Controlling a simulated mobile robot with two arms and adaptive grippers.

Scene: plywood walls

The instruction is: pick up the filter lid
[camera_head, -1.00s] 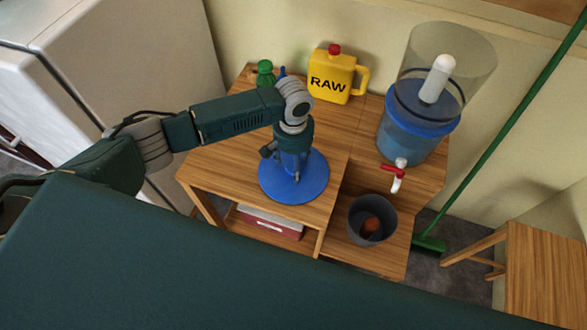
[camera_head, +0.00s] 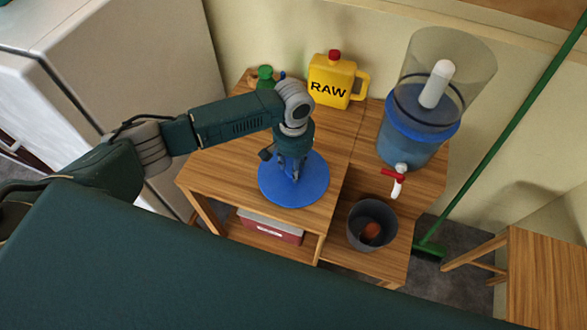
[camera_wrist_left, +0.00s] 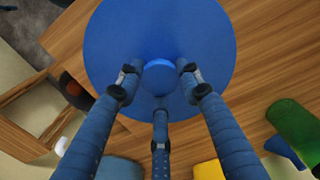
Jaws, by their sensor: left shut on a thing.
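The filter lid is a round blue disc (camera_head: 300,191) with a small knob at its centre. It is over the left part of the wooden table, and I cannot tell whether it touches the tabletop. My left gripper (camera_head: 291,172) points down over its middle. In the left wrist view, the gripper's fingers (camera_wrist_left: 160,85) are closed around the lid's knob (camera_wrist_left: 159,76), and the disc spreads out beyond them. The open-topped water filter (camera_head: 421,125), clear above and blue below, stands at the table's right. My right gripper is not in view.
A yellow RAW jug (camera_head: 334,80) and a green bottle (camera_head: 265,77) stand at the back of the table (camera_head: 225,160). A dark bucket (camera_head: 372,226) sits on the lower front part under a red-handled tap (camera_head: 396,180). A green broom (camera_head: 500,135) leans at the right.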

